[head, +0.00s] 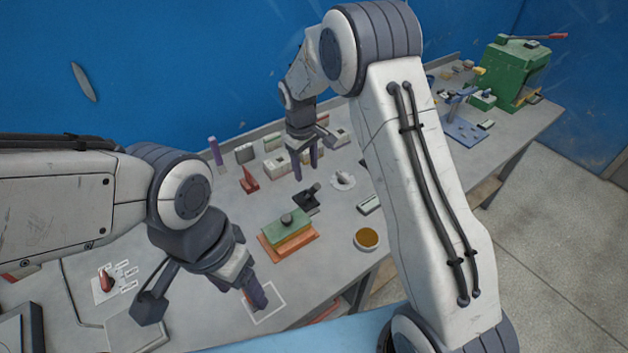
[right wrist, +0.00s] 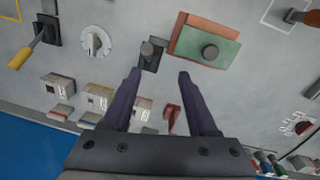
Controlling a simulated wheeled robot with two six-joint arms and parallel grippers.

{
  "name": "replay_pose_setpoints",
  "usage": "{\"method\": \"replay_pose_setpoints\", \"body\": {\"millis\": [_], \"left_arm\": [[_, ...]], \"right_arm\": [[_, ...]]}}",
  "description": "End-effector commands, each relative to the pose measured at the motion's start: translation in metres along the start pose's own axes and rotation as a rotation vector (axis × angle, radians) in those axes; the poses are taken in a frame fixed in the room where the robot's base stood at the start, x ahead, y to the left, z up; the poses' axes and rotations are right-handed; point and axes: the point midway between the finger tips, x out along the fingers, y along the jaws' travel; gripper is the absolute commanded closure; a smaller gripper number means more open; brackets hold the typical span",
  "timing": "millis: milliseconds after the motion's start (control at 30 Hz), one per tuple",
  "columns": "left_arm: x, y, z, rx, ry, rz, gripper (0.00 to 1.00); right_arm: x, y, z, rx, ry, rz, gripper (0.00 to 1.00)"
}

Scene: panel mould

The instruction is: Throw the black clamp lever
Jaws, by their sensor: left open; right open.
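The black clamp lever (head: 307,197) stands on the bench beside a stacked panel mould, with a green top and orange base (head: 288,236). In the right wrist view the clamp lever (right wrist: 151,54) lies just beyond my fingertips, beside the mould (right wrist: 205,45). My right gripper (head: 305,168) is open and empty, behind the clamp lever in the head view and apart from it; it also shows in the right wrist view (right wrist: 160,75). My left gripper (head: 256,292) is open near a white square outline at the bench front, away from the clamp.
A red clamp-like piece (head: 249,180) and several pale boxes stand behind the clamp. A white dial (head: 343,180) is to its right, and a brown-topped dish (head: 367,239) is at front right. A green press (head: 515,72) stands at the far end. My right arm hides part of the bench.

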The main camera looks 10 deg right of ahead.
Motion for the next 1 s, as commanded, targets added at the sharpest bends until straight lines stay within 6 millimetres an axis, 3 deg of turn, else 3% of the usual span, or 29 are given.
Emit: {"method": "replay_pose_setpoints", "body": {"millis": [100,200,700,1000], "left_arm": [[-0.005,0.000,0.000,0.000,0.000,0.000,0.33],[-0.008,0.001,0.000,0.001,0.000,0.000,0.33],[-0.042,0.003,-0.002,0.006,0.000,0.000,0.33],[-0.046,0.003,-0.002,0.006,0.000,0.000,0.33]], "right_arm": [[0.014,0.020,-0.002,0.005,-0.008,0.007,0.41],[0.023,0.025,-0.002,0.005,-0.010,0.008,0.41],[0.104,0.026,-0.001,0.005,-0.010,0.008,0.41],[0.122,0.026,-0.002,0.006,-0.007,0.009,0.41]]}}
